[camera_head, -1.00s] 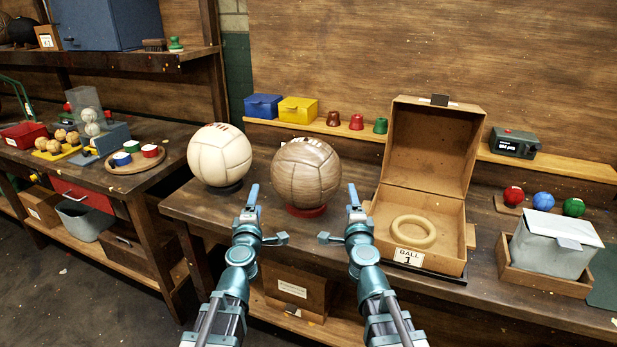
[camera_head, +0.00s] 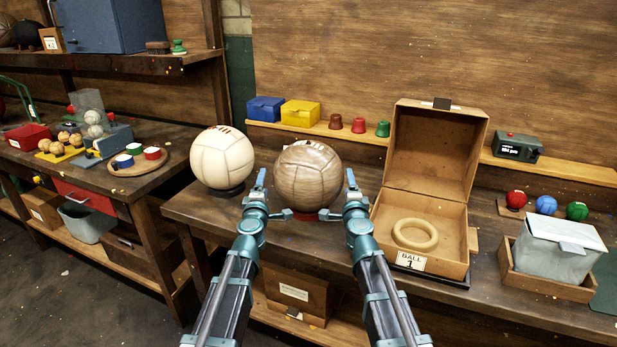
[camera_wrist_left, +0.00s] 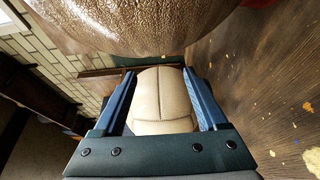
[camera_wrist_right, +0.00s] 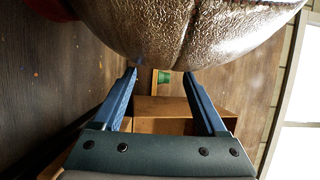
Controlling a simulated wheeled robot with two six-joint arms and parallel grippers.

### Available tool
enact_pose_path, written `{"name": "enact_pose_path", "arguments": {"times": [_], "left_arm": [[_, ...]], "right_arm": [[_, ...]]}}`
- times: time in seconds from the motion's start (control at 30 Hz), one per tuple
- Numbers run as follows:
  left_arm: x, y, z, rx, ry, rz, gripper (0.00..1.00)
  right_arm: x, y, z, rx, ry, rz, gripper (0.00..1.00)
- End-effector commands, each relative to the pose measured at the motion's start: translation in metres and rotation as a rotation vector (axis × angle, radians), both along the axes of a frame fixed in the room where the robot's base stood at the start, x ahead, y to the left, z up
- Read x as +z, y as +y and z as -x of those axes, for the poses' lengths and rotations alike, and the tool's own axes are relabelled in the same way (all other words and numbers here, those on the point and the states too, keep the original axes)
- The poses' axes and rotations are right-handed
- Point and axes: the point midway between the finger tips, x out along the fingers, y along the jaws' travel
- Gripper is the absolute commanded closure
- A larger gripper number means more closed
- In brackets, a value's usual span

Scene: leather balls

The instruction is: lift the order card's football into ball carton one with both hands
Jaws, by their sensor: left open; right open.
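A brown leather football (camera_head: 307,174) sits on a red ring stand (camera_head: 304,214) near the bench's front edge. A cream ball (camera_head: 222,158) stands on a dark ring to its left. My left gripper (camera_head: 261,180) is open and empty at the brown ball's left side; my right gripper (camera_head: 351,180) is open and empty at its right side. The brown ball fills the top of the left wrist view (camera_wrist_left: 150,25) and the right wrist view (camera_wrist_right: 180,30). Contact cannot be told. Ball carton one (camera_head: 387,245) stands open to the right, with a pale ring (camera_head: 414,235) inside. No order card is clearly readable.
A grey box in a wooden tray (camera_head: 548,284) stands right of the carton. Small red, blue and green balls (camera_head: 546,204) lie behind it. A back shelf (camera_head: 370,135) holds blue and yellow boxes (camera_head: 300,113) and cups. A side table (camera_head: 85,178) is at left.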

Motion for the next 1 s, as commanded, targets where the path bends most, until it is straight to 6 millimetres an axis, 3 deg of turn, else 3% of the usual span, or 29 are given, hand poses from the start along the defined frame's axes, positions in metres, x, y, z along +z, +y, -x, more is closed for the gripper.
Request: {"name": "enact_pose_path", "arguments": {"times": [0.03, 0.23, 0.33, 0.73, 1.0], "left_arm": [[0.000, 0.000, -0.015, 0.000, 0.000, 0.000, 0.25], [0.000, 0.000, -0.046, 0.000, 0.000, 0.000, 0.25], [0.000, -0.012, -0.039, -0.001, 0.000, 0.000, 0.25], [0.000, -0.016, -0.039, 0.000, 0.000, 0.000, 0.25], [0.000, -0.027, -0.039, -0.003, 0.000, -0.001, 0.25]], "right_arm": [[0.000, 0.000, -0.015, 0.000, 0.000, 0.000, 0.25], [0.000, 0.000, -0.046, 0.000, 0.000, 0.000, 0.25], [0.000, 0.000, -0.039, 0.000, 0.000, 0.000, 0.25], [0.000, 0.001, -0.039, 0.000, 0.000, 0.000, 0.25], [0.000, 0.013, -0.039, 0.004, 0.000, 0.001, 0.25]]}}
